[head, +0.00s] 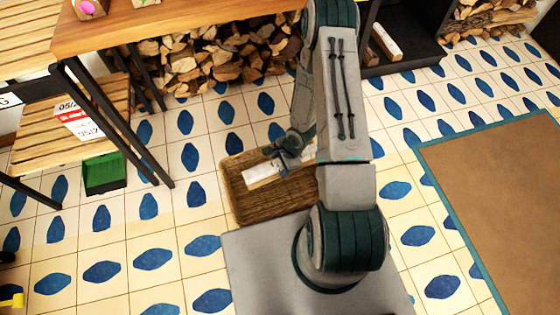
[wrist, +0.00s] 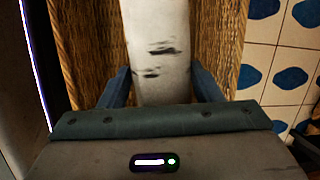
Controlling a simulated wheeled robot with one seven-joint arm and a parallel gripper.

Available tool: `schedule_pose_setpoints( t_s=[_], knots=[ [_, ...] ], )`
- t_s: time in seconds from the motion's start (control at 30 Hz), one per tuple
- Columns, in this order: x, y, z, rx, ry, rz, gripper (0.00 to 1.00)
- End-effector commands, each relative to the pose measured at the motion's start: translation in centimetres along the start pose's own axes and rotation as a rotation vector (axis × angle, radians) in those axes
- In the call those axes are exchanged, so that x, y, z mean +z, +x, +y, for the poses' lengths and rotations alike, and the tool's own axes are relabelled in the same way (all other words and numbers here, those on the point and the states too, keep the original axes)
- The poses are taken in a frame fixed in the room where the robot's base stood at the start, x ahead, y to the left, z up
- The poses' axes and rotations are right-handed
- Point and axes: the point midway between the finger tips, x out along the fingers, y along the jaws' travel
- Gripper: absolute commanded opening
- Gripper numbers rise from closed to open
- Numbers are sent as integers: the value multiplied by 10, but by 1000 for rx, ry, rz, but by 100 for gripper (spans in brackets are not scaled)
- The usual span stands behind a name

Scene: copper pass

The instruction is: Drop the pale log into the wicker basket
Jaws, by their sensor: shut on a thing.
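The pale log (head: 264,171) has whitish bark with dark marks. My gripper (head: 290,160) is shut on it, and the log lies over the wicker basket (head: 243,205) in the head view. In the wrist view the log (wrist: 160,50) runs up from between the two fingers (wrist: 160,88), with the woven basket (wrist: 80,50) on both sides of it. The basket is brown and rectangular and stands on the tiled floor. My arm hides its right part. I cannot tell whether the log touches the basket's bottom.
A wooden table (head: 180,27) stands at the back over stacked firewood (head: 190,60). A slatted shelf (head: 60,120) and a green bin (head: 104,174) are at left. A brown mat (head: 500,190) lies at right. A dark stand (head: 405,45) holds another log (head: 385,42). Tiles left of the basket are clear.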

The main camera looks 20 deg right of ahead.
Motion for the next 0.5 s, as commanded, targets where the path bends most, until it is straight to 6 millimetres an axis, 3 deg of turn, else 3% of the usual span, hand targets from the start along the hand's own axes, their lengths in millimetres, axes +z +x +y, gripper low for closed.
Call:
schedule_pose_setpoints(
  t_s=[0.5],
  knots=[
    [-11,45,7,-3,6,1,13]
  ],
)
